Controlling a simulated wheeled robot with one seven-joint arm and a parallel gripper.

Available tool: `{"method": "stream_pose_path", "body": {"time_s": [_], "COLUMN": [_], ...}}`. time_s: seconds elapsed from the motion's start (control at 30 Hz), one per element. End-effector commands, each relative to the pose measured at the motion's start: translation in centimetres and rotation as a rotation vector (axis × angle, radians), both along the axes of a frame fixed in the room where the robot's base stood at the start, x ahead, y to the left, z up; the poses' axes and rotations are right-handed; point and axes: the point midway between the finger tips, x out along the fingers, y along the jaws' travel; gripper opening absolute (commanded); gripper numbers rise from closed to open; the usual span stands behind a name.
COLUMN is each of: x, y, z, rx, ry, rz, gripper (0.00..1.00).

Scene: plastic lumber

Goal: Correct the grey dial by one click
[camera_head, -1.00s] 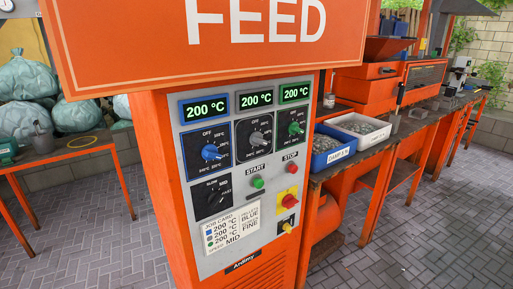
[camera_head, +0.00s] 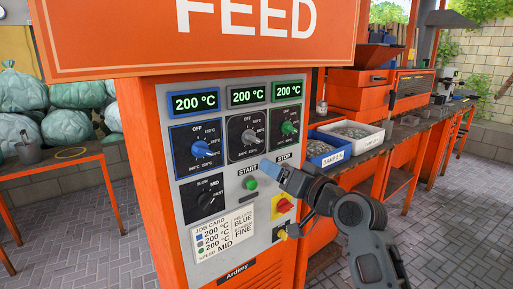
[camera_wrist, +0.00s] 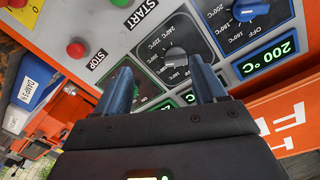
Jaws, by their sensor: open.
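The grey dial (camera_head: 249,137) is the middle of three dials on the orange machine's panel; it also shows in the wrist view (camera_wrist: 176,58). The display above it (camera_head: 248,95) reads 200 °C. My gripper (camera_head: 266,168) is in front of the panel, below and right of the grey dial in the head view. In the wrist view my gripper (camera_wrist: 160,66) is open and empty, its blue fingers apart with the dial in the gap between their tips. I see no contact with the dial.
The blue dial (camera_head: 203,149) and green dial (camera_head: 288,128) flank it, both under 200 °C displays. A green start button (camera_head: 251,184), a black speed dial (camera_head: 210,199), a red-and-yellow switch (camera_head: 283,205) and a job card (camera_head: 224,231) sit lower. The FEED sign (camera_head: 200,40) overhangs.

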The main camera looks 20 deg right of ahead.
Motion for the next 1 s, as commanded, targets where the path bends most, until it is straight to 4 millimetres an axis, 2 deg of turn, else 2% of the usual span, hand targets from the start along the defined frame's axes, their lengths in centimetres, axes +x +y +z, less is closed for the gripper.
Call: {"method": "stream_pose_path", "body": {"time_s": [0.1,0.3,0.47,0.73,1.0], "x": [1.9,3.2,4.9,8.7,10.3], "y": [-0.2,0.0,0.6,1.9,2.4], "z": [2.8,4.7,4.9,4.8,4.7], "rx": [0.008,0.012,0.011,0.012,0.011], "ry": [-0.021,-0.029,-0.028,-0.029,-0.030], "rz": [0.031,0.057,0.059,0.058,0.057], "gripper": [0.70,0.70,0.70,0.70,0.70]}}
